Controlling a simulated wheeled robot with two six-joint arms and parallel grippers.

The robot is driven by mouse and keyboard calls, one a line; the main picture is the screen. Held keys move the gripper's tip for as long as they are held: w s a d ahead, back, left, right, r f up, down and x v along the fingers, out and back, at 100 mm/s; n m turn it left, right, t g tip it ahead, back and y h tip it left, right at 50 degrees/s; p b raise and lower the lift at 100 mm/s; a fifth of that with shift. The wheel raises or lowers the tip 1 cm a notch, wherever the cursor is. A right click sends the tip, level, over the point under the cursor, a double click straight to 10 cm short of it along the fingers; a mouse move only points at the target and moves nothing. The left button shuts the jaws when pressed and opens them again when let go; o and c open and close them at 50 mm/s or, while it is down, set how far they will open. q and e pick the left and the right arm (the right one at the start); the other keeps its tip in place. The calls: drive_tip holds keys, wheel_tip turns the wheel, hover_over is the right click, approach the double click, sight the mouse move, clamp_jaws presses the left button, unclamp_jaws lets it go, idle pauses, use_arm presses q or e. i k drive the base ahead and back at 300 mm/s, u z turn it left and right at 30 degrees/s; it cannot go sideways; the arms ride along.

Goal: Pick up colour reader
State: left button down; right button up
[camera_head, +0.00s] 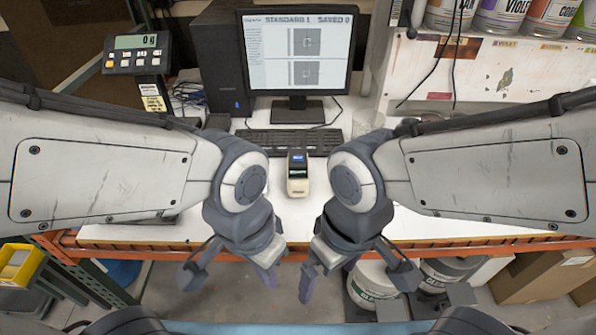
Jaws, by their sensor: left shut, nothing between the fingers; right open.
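The colour reader (297,186) is a small off-white and black device with a small lit blue and green screen. It stands on the white table in front of the keyboard, between my two arms. My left gripper (267,277) is shut and empty, pointing down in front of the table's front edge, to the lower left of the reader. My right gripper (318,272) is open and empty, also in front of the edge, to the lower right of the reader. Neither gripper touches the reader. My forearms hide parts of the table on both sides.
A keyboard (289,141) and a monitor (297,60) stand behind the reader. A scale display (137,53) is at the back left. Paint cans (500,16) stand on a shelf at right. White buckets (368,287) and cardboard boxes (545,275) are below. The tabletop around the reader is clear.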

sight(298, 178)
drive_tip(key=u, duration=0.4)
drive_tip(key=k, duration=0.55)
drive_tip(key=u, duration=1.05)
drive_tip(key=i, duration=0.8)
drive_tip(key=z, duration=0.55)
drive_tip(key=i, duration=0.55)
drive_tip(key=z, duration=0.45)
